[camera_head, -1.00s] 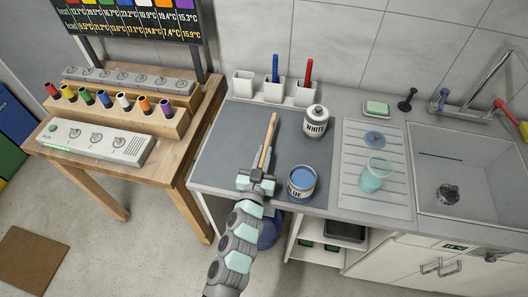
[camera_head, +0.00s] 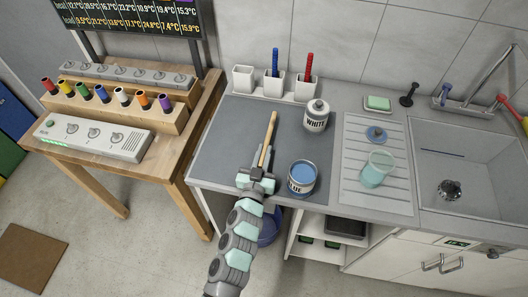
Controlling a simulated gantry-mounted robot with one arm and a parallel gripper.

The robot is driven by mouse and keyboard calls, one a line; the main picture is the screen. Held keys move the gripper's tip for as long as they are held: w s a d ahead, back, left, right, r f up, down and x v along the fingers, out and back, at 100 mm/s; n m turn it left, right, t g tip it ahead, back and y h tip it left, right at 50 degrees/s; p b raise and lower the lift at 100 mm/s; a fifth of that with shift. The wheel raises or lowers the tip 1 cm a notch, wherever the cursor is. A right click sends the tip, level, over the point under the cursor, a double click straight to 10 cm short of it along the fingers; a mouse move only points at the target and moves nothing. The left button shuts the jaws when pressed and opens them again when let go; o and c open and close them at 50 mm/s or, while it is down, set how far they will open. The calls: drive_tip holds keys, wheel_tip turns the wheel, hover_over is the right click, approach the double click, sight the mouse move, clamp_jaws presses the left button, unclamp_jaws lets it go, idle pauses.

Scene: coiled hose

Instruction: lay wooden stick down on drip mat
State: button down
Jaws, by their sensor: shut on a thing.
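The wooden stick (camera_head: 268,138) is long, thin and light brown. My gripper (camera_head: 259,168) is shut on its near end. The stick points away from me, toward the back of the counter, over the dark grey mat (camera_head: 235,130), which I take for the drip mat. I cannot tell whether the stick touches the mat or hangs just above it. My fingers hide the stick's near end.
Pen holders (camera_head: 275,85) line the back. A ridged drainboard (camera_head: 350,185) with a cup (camera_head: 376,172) lies right. The mat's left part is clear.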

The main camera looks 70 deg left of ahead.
drive_tip(key=shift+f+b, duration=0.4)
drive_tip(key=shift+f, duration=0.2)
drive_tip(key=c, duration=1.3)
unclamp_jaws()
drive_tip(key=shift+c, duration=0.2)
drive_tip(key=shift+d, duration=0.1)
drive_tip(key=v, duration=1)
drive_tip(key=shift+s+d, duration=0.25)
drive_tip(key=shift+r, duration=0.1)
